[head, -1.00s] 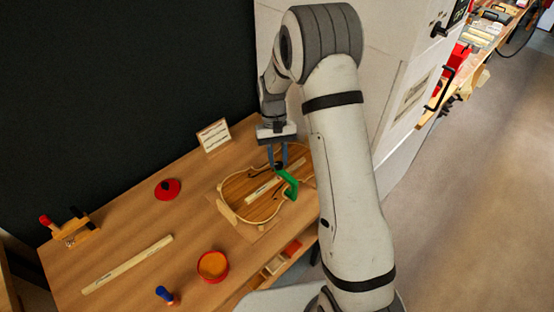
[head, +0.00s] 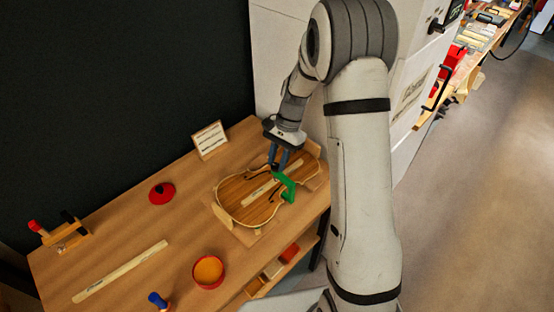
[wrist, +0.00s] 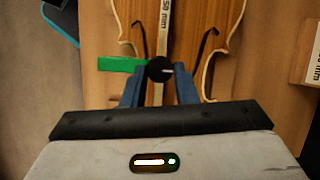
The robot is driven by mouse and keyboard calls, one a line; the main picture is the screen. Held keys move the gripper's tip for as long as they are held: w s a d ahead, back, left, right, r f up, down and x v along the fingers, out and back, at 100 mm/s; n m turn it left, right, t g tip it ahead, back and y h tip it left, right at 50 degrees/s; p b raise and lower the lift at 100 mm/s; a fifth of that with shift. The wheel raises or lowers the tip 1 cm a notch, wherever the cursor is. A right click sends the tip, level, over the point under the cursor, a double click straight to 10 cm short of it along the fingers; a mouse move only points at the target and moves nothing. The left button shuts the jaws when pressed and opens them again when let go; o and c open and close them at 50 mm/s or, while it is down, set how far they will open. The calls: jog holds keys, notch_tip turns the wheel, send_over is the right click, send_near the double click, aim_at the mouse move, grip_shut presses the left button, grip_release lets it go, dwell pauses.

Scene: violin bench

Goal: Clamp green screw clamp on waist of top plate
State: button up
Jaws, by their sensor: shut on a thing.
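The violin top plate (head: 242,204) lies flat on the bench in the head view, and its wood grain and f-holes fill the upper part of the wrist view (wrist: 200,20). The green screw clamp (head: 286,187) is at the plate's waist, on the near right edge. In the wrist view the clamp's green arm (wrist: 120,65) reaches in from the left to a dark round knob (wrist: 159,69). My gripper (wrist: 159,78) is shut on the knob, its blue fingers on either side. Whether the clamp's jaw touches the plate's underside is hidden.
A pale strip marked in mm (wrist: 163,25) lies along the plate's middle. The bench (head: 150,220) also holds a red round object (head: 161,193), an orange-filled bowl (head: 208,271), a long wooden strip (head: 120,271) and a small sign (head: 209,140).

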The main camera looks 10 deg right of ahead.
jog(key=shift+m, duration=0.6)
jog(key=shift+t, duration=0.3)
jog(key=o, duration=1)
jog(key=shift+b+v, duration=0.5)
jog(key=shift+v, duration=3.4)
jog(key=shift+s+d, duration=0.1)
jog(key=shift+d, duration=0.05)
